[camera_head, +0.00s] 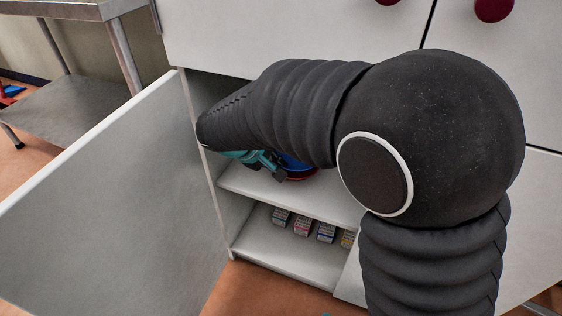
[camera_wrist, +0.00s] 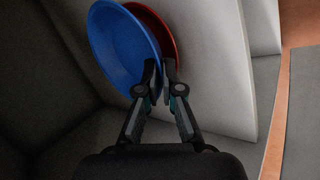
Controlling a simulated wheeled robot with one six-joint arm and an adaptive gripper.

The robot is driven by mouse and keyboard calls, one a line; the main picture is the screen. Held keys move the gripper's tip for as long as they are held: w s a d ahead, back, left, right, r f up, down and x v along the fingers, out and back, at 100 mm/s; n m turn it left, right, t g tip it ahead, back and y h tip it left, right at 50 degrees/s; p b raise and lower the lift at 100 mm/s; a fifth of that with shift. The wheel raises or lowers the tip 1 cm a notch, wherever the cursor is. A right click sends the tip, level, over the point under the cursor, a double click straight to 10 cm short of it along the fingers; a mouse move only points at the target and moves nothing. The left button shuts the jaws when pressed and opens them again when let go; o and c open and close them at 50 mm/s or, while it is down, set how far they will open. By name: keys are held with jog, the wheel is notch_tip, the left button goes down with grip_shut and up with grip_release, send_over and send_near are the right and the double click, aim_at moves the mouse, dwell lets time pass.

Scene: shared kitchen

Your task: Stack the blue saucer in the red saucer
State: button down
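The blue saucer (camera_wrist: 118,50) shows large in the wrist view, and the red saucer (camera_wrist: 156,30) is partly hidden behind it. In the head view the blue saucer (camera_head: 293,164) is over the red saucer (camera_head: 301,177) on the cabinet's upper shelf, mostly behind my arm. My gripper (camera_wrist: 159,72) has its fingertips close together on the blue saucer's rim, one on each side. The far fingertip is between the two saucers. I cannot tell whether the saucers touch. My gripper (camera_head: 262,163) is partly hidden in the head view.
The white cabinet's open door (camera_head: 110,190) stands at the left. The upper shelf (camera_head: 250,185) has bare room at its front. Several small boxes (camera_head: 303,226) stand on the lower shelf (camera_head: 290,256). A metal table (camera_head: 75,100) is at the far left.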

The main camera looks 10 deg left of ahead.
jog(key=shift+w+a, duration=0.1)
jog(key=shift+w, duration=0.65)
jog(key=shift+f+b, duration=0.3)
jog(key=shift+f, duration=1.45)
jog(key=c, duration=1.3)
grip_release()
jog(key=shift+f, duration=0.1)
jog(key=p+v, duration=0.1)
jog(key=v, duration=1.1)
jog(key=shift+s, duration=0.15)
